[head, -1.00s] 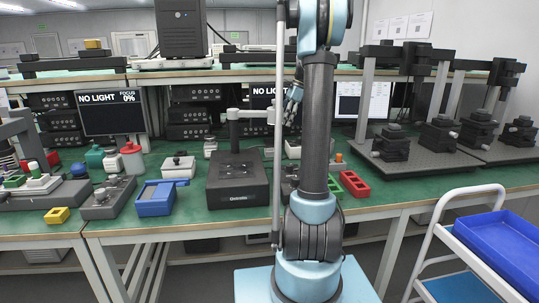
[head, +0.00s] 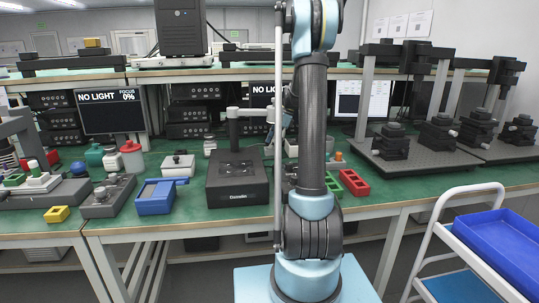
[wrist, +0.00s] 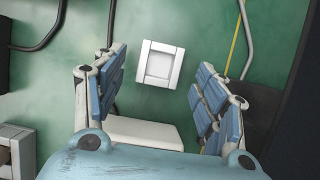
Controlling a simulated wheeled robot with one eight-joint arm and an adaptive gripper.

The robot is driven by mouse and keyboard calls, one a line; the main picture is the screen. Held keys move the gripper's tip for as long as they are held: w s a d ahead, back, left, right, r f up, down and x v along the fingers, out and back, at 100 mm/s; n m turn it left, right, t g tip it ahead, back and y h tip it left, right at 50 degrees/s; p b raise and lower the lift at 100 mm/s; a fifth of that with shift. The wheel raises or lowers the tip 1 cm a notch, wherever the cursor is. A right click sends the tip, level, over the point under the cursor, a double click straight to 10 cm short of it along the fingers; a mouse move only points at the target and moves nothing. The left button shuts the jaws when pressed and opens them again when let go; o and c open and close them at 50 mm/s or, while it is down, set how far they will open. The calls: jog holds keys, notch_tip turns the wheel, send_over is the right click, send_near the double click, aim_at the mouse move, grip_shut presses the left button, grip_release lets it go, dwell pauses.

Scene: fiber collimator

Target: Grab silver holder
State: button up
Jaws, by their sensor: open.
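A pale silver-white square holder (wrist: 159,64) with a raised rim and a recessed middle lies on the green table top. In the wrist view it sits between the tips of my open, empty gripper (wrist: 160,60), with clear green on both sides and no finger seen touching it. The gripper is above the table; its exact height is hard to tell. A larger white block (wrist: 143,132) is partly hidden by the gripper body, just below the holder in the picture. In the head view my arm hides most of the gripper, and I cannot make out the holder surely.
A black box device (head: 237,183) stands left of my arm. A red tray (head: 354,183) lies to its right. Black cables (wrist: 40,38) run at the left of the wrist view; a yellow cable (wrist: 233,45) and dark objects are at its right.

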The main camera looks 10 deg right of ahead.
jog(key=shift+x, duration=1.45)
jog(key=shift+r, duration=0.1)
jog(key=c, duration=1.2)
jog(key=shift+r, duration=0.1)
